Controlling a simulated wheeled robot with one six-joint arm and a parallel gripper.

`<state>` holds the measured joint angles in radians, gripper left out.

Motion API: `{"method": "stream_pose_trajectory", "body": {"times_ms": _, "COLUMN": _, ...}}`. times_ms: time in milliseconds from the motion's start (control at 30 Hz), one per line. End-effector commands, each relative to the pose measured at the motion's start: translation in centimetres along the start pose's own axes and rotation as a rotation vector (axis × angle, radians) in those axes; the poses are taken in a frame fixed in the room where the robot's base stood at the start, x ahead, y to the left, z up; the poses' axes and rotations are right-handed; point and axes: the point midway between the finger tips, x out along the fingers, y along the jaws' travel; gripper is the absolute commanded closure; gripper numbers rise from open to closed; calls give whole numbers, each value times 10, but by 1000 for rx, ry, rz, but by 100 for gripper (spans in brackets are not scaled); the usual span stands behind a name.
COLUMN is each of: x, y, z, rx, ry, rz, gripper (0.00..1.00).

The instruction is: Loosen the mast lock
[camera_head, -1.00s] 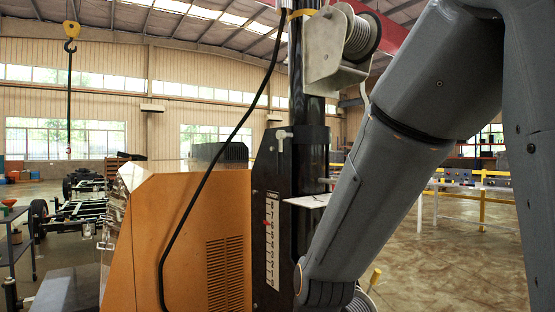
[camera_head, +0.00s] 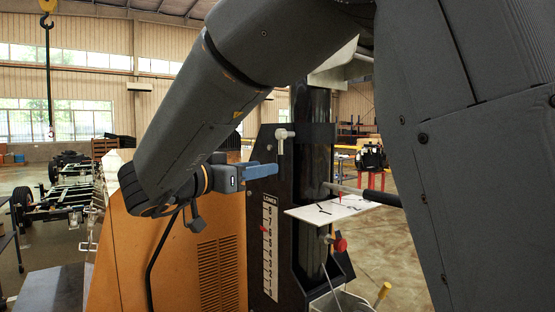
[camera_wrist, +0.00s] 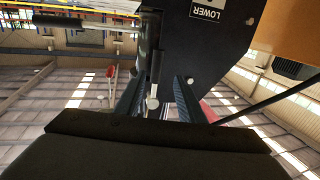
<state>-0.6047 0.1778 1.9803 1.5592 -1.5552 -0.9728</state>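The mast (camera_head: 312,185) is a dark upright column with a black side plate, marked by a white numbered scale (camera_head: 269,245) headed "LOWER". A pale T-shaped handle (camera_head: 284,136), which looks like the mast lock, sticks out near the plate's top, its stem hanging down. My gripper (camera_head: 273,170) is just below and left of that stem, blue fingers pointing right at the plate. In the wrist view my gripper (camera_wrist: 161,80) has its dark fingers apart. A pale rod end (camera_wrist: 152,102), probably the handle, shows between them in the picture; contact cannot be told.
An orange cabinet (camera_head: 220,265) stands left of the mast. A white board (camera_head: 335,208) juts out at right, with a red knob (camera_head: 340,244) below it and a yellow-tipped lever (camera_head: 384,290) lower right. A hook (camera_head: 48,20) hangs far left.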

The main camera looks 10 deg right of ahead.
Motion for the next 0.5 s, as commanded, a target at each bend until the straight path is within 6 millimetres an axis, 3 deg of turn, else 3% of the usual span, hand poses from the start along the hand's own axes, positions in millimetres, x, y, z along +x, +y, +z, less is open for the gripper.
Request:
{"method": "stream_pose_trajectory", "body": {"times_ms": 167, "x": 5, "y": 8, "z": -3, "rx": -14, "ry": -1, "rz": 41, "gripper": 64}}
{"method": "stream_pose_trajectory", "body": {"times_ms": 500, "x": 56, "y": 10, "z": -3, "rx": -12, "ry": -1, "rz": 39, "gripper": 64}}
